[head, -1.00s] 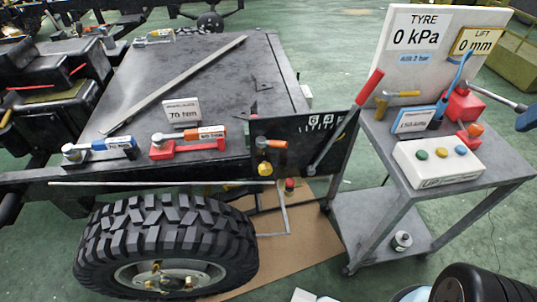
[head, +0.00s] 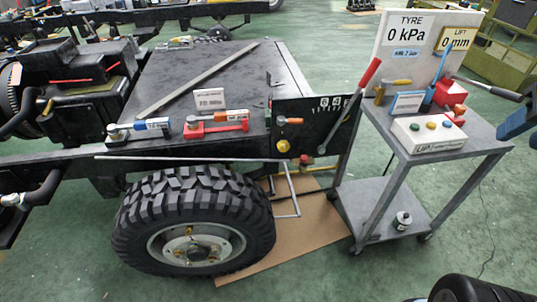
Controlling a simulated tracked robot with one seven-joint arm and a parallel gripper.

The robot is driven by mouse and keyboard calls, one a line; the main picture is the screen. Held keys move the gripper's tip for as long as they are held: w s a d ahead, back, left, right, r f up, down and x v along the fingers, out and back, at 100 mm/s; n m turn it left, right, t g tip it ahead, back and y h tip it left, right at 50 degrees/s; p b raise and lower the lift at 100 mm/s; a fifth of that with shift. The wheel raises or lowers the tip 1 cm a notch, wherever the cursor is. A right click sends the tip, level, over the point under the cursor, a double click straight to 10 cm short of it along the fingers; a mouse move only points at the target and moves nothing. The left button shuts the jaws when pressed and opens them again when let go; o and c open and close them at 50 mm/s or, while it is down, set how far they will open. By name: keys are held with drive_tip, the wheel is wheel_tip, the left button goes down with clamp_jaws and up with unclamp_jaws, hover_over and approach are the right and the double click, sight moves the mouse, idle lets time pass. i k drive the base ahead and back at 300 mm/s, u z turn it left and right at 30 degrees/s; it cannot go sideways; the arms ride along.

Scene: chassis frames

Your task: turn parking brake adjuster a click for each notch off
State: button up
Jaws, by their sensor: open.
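A brake lever with a red grip (head: 369,73) leans up and to the right across a black panel (head: 310,136). White notch marks and the numbers 6 and 4 show along the panel's top; the lever covers part of the scale. A round yellow knob (head: 283,146) sits low on the panel, and it may be the adjuster. An orange-handled part (head: 290,121) is above it.
A grey cart (head: 440,150) at the right holds a button box (head: 428,140), tools and a board reading 0 kPa and 0 mm. A big tyre (head: 195,222) stands below the chassis deck. Tools with blue (head: 138,129) and red (head: 215,126) bodies lie on the deck.

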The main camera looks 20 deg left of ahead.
sight(283, 146)
drive_tip(key=u, duration=0.05)
drive_tip(key=k, duration=1.15)
drive_tip(key=u, duration=1.45)
drive_tip(key=i, duration=1.5)
